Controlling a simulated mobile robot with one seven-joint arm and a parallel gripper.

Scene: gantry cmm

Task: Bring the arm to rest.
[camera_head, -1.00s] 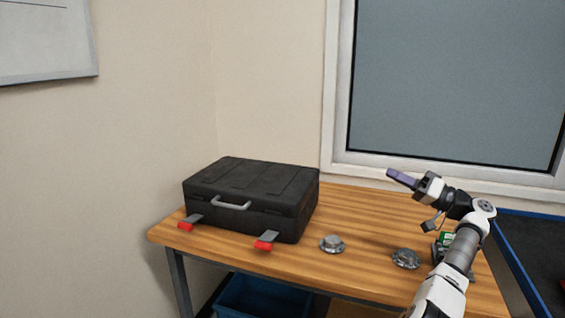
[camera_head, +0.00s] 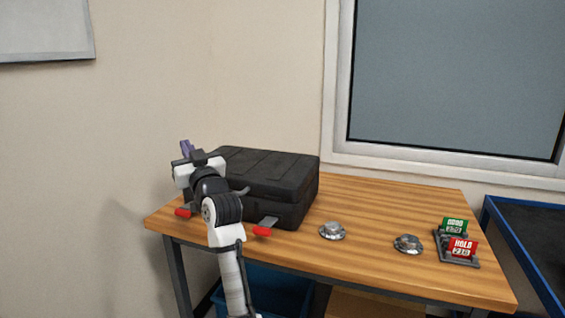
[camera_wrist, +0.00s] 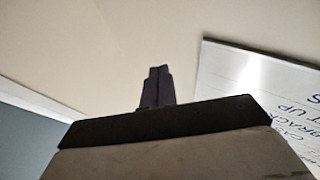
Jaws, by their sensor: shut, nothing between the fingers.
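My gripper (camera_head: 186,148) is raised in front of the left end of the black case in the head view, its purple fingers pointing up and away. In the wrist view the fingers (camera_wrist: 157,86) are together with nothing between them, against the bare wall. The black case (camera_head: 270,170) is closed on the wooden table (camera_head: 370,270). My arm hides its left front part and part of its handle.
Two metal flanged parts, one near the middle (camera_head: 332,231) and one further right (camera_head: 408,244), lie on the table. A green sign (camera_head: 454,226) and a red HOLD sign (camera_head: 462,248) stand at the right. A whiteboard (camera_wrist: 255,90) hangs on the wall. A blue bin (camera_head: 265,290) is below.

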